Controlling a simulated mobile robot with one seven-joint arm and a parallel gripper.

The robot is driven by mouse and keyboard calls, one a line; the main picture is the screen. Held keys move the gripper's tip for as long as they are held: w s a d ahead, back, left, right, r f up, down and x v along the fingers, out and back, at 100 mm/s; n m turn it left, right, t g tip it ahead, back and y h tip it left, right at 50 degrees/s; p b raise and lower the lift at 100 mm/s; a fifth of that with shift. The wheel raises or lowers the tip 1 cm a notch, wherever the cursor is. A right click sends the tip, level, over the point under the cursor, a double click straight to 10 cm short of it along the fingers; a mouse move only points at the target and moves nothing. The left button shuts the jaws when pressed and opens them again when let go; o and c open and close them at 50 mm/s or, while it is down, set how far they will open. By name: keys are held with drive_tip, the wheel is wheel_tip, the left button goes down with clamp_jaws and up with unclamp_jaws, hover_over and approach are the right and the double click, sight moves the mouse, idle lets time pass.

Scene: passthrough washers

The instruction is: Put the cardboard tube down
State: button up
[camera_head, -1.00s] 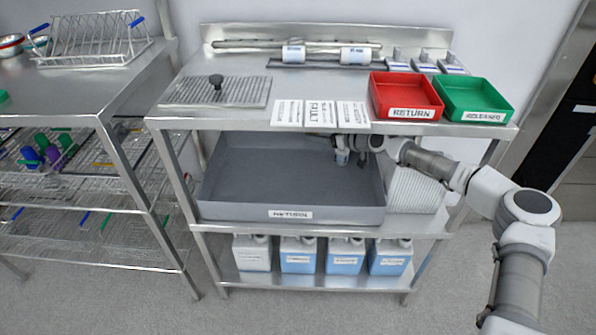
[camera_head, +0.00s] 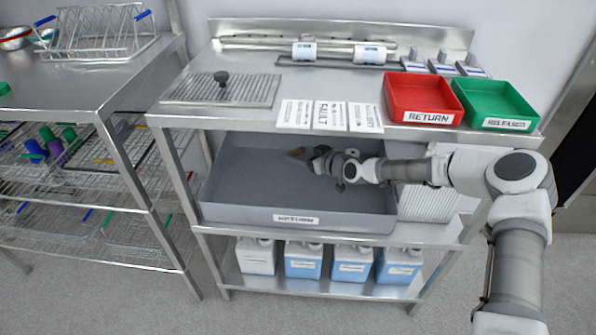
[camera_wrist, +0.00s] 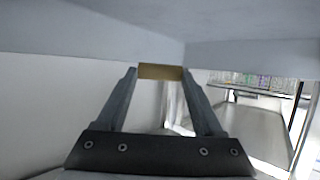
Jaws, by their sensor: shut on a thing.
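The cardboard tube shows as a short tan-brown piece (camera_wrist: 160,72) between my fingertips in the wrist view. In the head view the tube (camera_head: 296,153) is small and dark tan at the left end of my arm. My gripper (camera_head: 308,156) is shut on it; both fingers also show in the wrist view (camera_wrist: 160,76). The gripper is under the top shelf, at the big grey tray (camera_head: 235,209) on the middle level, over its back middle part. I cannot tell whether the tube touches the tray.
The top shelf holds a red bin (camera_head: 428,118), a green bin (camera_head: 500,120), white label cards (camera_head: 330,116) and a perforated plate (camera_head: 200,90). Several jugs (camera_head: 303,259) stand on the bottom shelf. The grey tray's floor looks clear. A ribbed white item (camera_head: 425,203) stands right of the tray.

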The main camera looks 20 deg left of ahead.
drive_tip(key=shift+s+a+f, duration=0.5)
drive_tip(key=shift+s, duration=0.05)
drive_tip(key=shift+f+b, duration=0.95)
drive_tip(key=shift+f, duration=1)
drive_tip(key=shift+f, duration=0.1)
drive_tip(key=shift+f, duration=0.5)
drive_tip(key=o, duration=1.3)
drive_tip(key=shift+r, duration=0.1)
